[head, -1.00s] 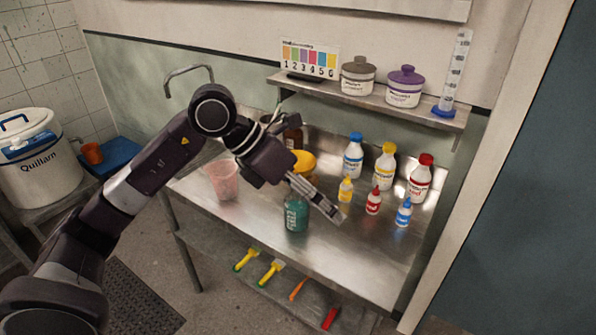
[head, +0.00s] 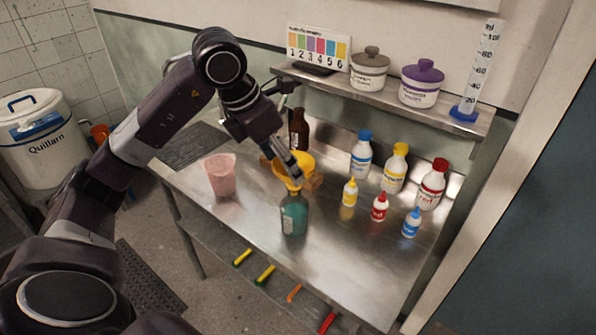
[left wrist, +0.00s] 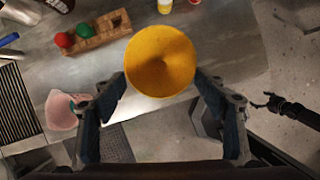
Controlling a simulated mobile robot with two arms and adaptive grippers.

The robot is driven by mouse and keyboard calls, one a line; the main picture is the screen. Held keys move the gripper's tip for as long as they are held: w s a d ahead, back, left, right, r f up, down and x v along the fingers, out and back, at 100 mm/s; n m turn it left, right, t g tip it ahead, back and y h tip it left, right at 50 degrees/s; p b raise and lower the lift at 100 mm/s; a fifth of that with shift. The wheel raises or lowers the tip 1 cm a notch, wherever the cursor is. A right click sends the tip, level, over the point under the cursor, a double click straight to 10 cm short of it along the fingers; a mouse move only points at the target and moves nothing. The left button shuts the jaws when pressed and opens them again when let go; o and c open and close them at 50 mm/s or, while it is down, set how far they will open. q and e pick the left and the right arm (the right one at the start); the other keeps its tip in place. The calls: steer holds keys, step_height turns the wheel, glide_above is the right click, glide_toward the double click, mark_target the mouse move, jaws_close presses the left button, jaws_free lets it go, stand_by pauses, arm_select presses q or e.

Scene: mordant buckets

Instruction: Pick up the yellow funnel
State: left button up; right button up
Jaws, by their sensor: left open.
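The yellow funnel (head: 306,160) stands with its wide mouth up over the teal bottle (head: 293,216), its spout seemingly at the bottle's neck. My left gripper (head: 291,170) is at the funnel and partly covers it in the head view. In the left wrist view the funnel (left wrist: 160,62) shows as a round yellow cone centred ahead of the fingers. The left gripper (left wrist: 160,80) is open, with one finger on each side of the funnel's lower edge. I cannot tell whether a finger touches it.
A pink beaker (head: 221,177) stands left of the bottle. A wooden rack (left wrist: 97,37) and a brown bottle (head: 299,127) are behind the funnel. Several capped bottles, including a blue-capped one (head: 361,154), stand to the right. The steel bench (head: 330,240) is clear in front.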

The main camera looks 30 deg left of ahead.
arm_select(q)
steer(key=x, duration=0.3)
steer(key=shift+s+p, duration=0.2)
steer(key=shift+p, duration=0.1)
steer(key=x, duration=0.3)
steer(key=shift+w+f+p, duration=0.2)
steer(key=shift+p, duration=0.15)
steer(key=shift+f, duration=0.15)
steer(key=c, duration=1.6)
arm_select(e)
steer(key=shift+s+d+r, duration=0.1)
steer(key=shift+s+r, duration=0.2)
steer(key=shift+s, duration=0.25)
steer(key=shift+s+d+r, duration=0.1)
steer(key=shift+s+r, duration=0.2)
steer(key=shift+s, duration=0.2)
